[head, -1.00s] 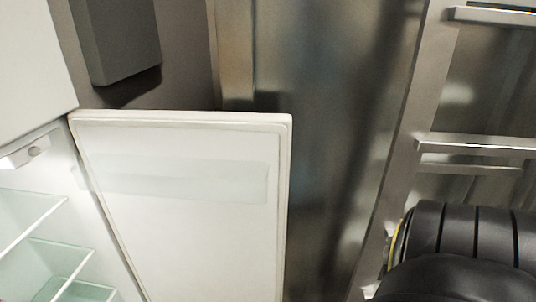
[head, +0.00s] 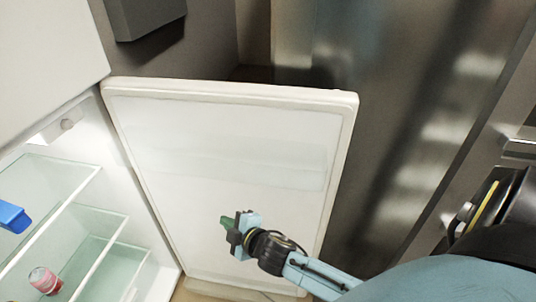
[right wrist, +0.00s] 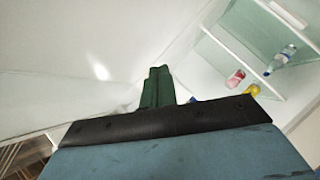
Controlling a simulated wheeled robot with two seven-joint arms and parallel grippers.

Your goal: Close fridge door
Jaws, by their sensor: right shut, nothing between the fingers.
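The fridge door (head: 215,150) stands wide open, its white inner face toward me, hinged at the left by the fridge body. The fridge interior (head: 75,215) shows glass shelves on the left. My right gripper (head: 228,224) is shut and empty, in front of the lower middle of the door's inner face; I cannot tell whether it touches. In the right wrist view, its green fingers (right wrist: 158,86) point between the door's inner face (right wrist: 70,70) and the open fridge with its shelves (right wrist: 240,50). My left gripper is not in view.
In the fridge are a blue item (head: 13,216) and a pink-red bottle (head: 45,280). The right wrist view also shows a clear bottle (right wrist: 281,60) and a yellow item (right wrist: 252,89). A metal panel (head: 400,120) stands behind the door at right, and a grey box (head: 145,15) above.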

